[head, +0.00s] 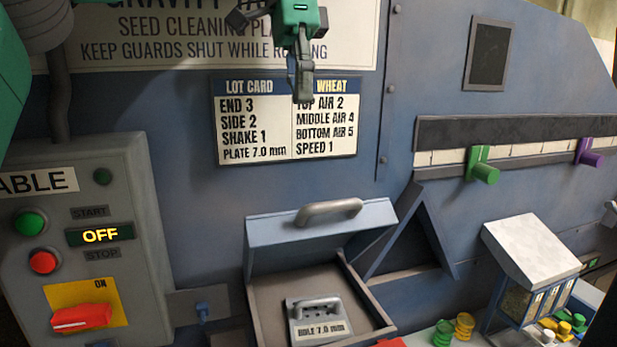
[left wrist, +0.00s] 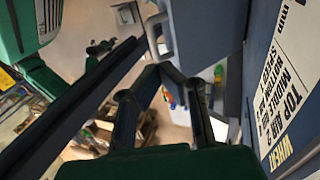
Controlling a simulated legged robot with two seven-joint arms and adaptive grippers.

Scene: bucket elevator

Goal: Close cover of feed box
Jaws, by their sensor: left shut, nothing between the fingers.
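The feed box (head: 256,306) is an open grey tray at the lower middle of the head view. Its blue-grey cover (head: 290,232) stands raised, tilted up, with a grey bar handle (head: 328,212) on it. A small plate with its own handle, marked HOLE 7.0 mm (head: 320,329), lies inside the box. My left gripper (head: 303,92) is shut and empty, pointing down in front of the lot card, above the cover and apart from it. In the left wrist view its dark fingers (left wrist: 160,72) come together at the tips. My right gripper is not in view.
The lot card (head: 285,122) is on the blue machine wall behind the gripper. A control box (head: 85,240) with buttons and a red switch stands left. Green (head: 484,168) and purple (head: 590,152) knobs and a sample box (head: 530,255) are right. Air between gripper and cover looks clear.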

